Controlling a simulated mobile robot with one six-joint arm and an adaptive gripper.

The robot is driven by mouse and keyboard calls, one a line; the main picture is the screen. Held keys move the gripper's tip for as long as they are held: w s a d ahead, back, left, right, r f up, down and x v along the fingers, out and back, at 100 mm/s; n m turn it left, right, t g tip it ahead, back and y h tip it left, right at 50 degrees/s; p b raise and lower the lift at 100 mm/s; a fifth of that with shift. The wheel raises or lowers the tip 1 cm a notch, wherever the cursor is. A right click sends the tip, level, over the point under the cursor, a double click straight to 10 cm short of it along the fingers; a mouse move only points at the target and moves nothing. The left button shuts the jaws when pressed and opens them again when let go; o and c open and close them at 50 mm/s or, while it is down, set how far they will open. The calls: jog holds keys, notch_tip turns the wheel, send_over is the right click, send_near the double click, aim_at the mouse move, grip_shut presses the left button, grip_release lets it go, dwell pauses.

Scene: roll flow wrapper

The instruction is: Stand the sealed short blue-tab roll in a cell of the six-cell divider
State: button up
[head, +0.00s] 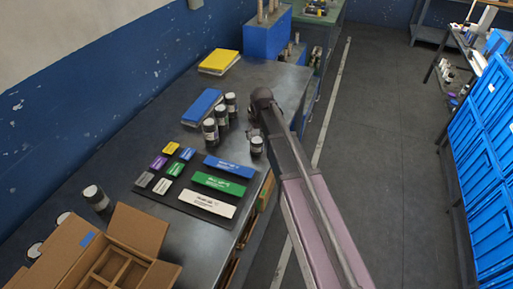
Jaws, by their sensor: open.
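The six-cell divider (112,268) is an open brown cardboard box at the bottom left, with a blue label on a flap; only some cells show. Several dark rolls with pale tops stand on the table. One short roll (257,146) stands apart near the right table edge, just below my gripper (253,131) in the picture. My gripper is small and dark here and partly hidden by my wrist. It is open, with nothing seen in it. I cannot make out a blue tab or a seal on any roll.
A group of rolls (221,115) stands behind the short one. Another roll (96,198) stands by the box. A dark board (222,207) carries coloured blocks and bars. Blue (203,106) and yellow (219,61) pads lie farther back. The floor (381,150) at right is clear.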

aim_at(257, 140)
dwell(0.3)
jog(key=shift+w+a+f+b, duration=0.1)
jog(key=shift+w+f+b, duration=0.05)
jog(key=shift+f+b, duration=0.7)
jog(key=shift+w+a+f+b, duration=0.1)
jog(key=shift+w+f+b, duration=0.1)
jog(key=shift+f+b, duration=0.7)
jog(key=shift+w+f+b, duration=0.15)
jog(key=shift+f+b, duration=0.65)
jog(key=shift+b, duration=0.05)
jog(key=c, duration=1.1)
jog(key=shift+r, duration=0.15)
jog(key=shift+c, duration=0.2)
notch_tip(257, 140, up, 3)
jog(key=p, duration=0.3)
jog(key=shift+r+p, duration=0.15)
jog(key=shift+p, duration=0.15)
jog(key=shift+s+r, duration=0.25)
jog(key=shift+s, duration=0.05)
jog(key=s+d, duration=0.2)
jog(key=s, duration=0.5)
jog(key=s+d+r+p, duration=0.1)
jog(key=s, duration=0.7)
jog(key=shift+d, duration=0.4)
